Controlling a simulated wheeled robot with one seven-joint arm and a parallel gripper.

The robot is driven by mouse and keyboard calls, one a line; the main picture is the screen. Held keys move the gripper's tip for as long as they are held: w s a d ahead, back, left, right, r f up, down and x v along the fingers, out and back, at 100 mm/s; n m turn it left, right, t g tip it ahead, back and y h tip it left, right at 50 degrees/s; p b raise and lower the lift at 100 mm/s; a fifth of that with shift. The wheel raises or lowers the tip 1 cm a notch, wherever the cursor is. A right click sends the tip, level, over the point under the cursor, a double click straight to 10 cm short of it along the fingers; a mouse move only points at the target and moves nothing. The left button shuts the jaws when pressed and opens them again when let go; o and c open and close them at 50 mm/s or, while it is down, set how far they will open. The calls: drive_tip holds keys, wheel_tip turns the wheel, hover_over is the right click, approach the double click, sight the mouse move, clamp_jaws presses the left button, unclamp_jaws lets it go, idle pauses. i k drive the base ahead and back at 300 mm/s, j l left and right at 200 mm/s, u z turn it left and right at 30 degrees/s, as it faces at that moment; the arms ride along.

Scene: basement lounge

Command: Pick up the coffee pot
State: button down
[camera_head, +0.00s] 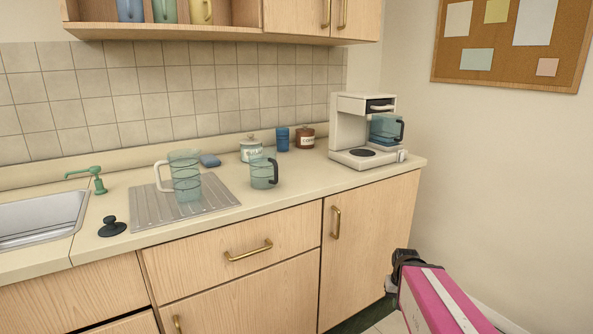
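A clear greenish glass pot with a dark handle (264,173) stands upright on the counter at the right end of the grooved drainboard. Another bluish clear vessel with a black handle (384,129) sits in the white coffee maker (347,128), above and right of its dark round plate. I cannot tell which of the two is the coffee pot. My gripper is not clearly made out. A dark end (405,261) of my pink arm shows at the lower right, in front of the cabinet and well away from both vessels. No fingers can be seen there.
A tall clear pitcher with a pale handle (185,176) stands on the drainboard (219,197), left of the glass pot. A white canister (251,148), blue cup (283,139) and brown jar (305,137) stand behind. Counter between pot and coffee maker is clear.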

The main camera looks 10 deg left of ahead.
sight(263, 166)
drive_tip(key=u, duration=1.3)
